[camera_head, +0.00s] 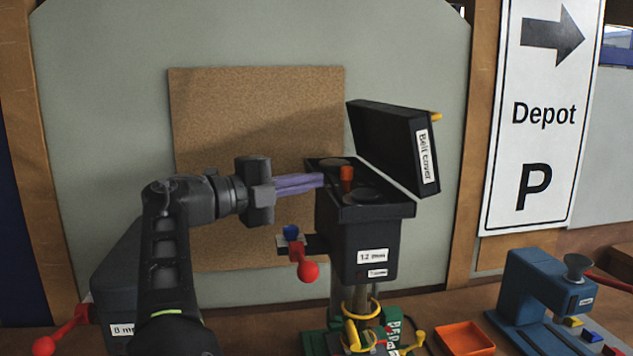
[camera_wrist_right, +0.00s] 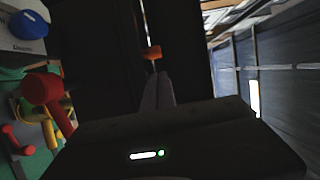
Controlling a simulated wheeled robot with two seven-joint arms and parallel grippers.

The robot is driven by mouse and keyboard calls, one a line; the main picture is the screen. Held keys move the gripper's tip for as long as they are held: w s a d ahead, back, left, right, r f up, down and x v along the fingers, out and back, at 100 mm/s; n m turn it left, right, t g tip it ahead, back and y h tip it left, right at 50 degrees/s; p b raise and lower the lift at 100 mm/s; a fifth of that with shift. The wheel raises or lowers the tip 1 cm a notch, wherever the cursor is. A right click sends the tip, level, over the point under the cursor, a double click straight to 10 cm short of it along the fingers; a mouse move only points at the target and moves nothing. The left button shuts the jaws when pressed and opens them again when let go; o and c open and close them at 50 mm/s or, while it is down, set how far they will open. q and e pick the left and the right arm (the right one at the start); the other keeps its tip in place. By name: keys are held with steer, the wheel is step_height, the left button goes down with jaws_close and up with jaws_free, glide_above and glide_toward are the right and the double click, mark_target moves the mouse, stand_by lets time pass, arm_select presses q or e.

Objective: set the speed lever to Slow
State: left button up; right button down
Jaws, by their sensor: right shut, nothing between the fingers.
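The drill press head (camera_head: 355,235) stands in the middle of the head view with its belt cover (camera_head: 395,145) raised. An orange-red peg (camera_head: 347,178), seemingly the speed lever, stands up inside the open top between round pulleys; it also shows in the right wrist view (camera_wrist_right: 153,52). No Slow mark is readable. My right gripper (camera_head: 320,180) points right, its purple fingers shut and empty, with the tips at the left edge of the open top, short of the peg. The fingers (camera_wrist_right: 157,82) point toward the peg in the wrist view. My left gripper is not in view.
A red ball handle (camera_head: 308,271) and a blue knob (camera_head: 291,232) sit below my right gripper. A blue machine (camera_head: 545,290) and an orange tray (camera_head: 465,338) are at lower right. A cork board (camera_head: 255,100) hangs behind. The raised cover bounds the space right of the peg.

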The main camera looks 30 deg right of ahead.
mark_target(345, 174)
steer(key=d+p, duration=0.1)
steer(key=d, duration=0.4)
steer(key=d+p, duration=0.1)
steer(key=d, duration=0.2)
steer(key=shift+s+r+p, duration=0.15)
steer(key=shift+s+p, duration=0.1)
steer(key=shift+p, duration=0.05)
steer(key=shift+d, duration=0.35)
